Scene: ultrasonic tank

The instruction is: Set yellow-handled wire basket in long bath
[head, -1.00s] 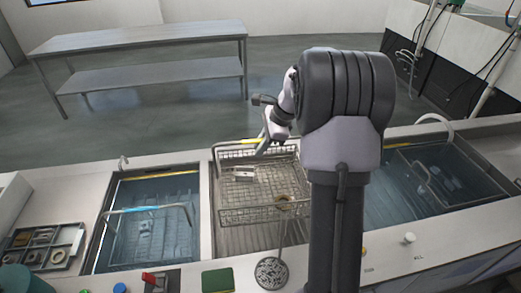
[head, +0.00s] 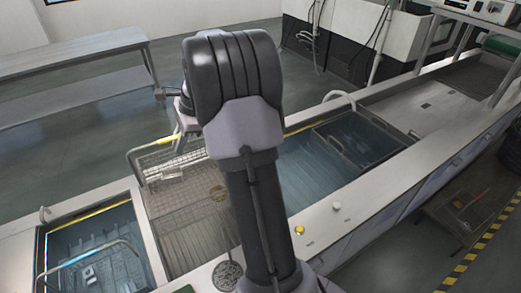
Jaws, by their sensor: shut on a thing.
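The yellow-handled wire basket (head: 152,163) is at the far side of the draining bay, left of my arm. Its right part is hidden behind the arm. It holds a small pale metal part. My gripper (head: 181,138) is shut on the basket's yellow handle; the fingers are mostly hidden by my wrist. I cannot tell how far the basket is above the bay floor. The long bath (head: 301,181), filled with bluish liquid, is right of my arm, its left part hidden.
The ribbed draining bay (head: 185,232) with a round drain lies between the baths. A smaller bath (head: 93,262) with a blue-handled basket is at lower left. A yellow button (head: 299,230) and a white knob (head: 337,206) stand on the front ledge. A steel table (head: 75,72) stands behind.

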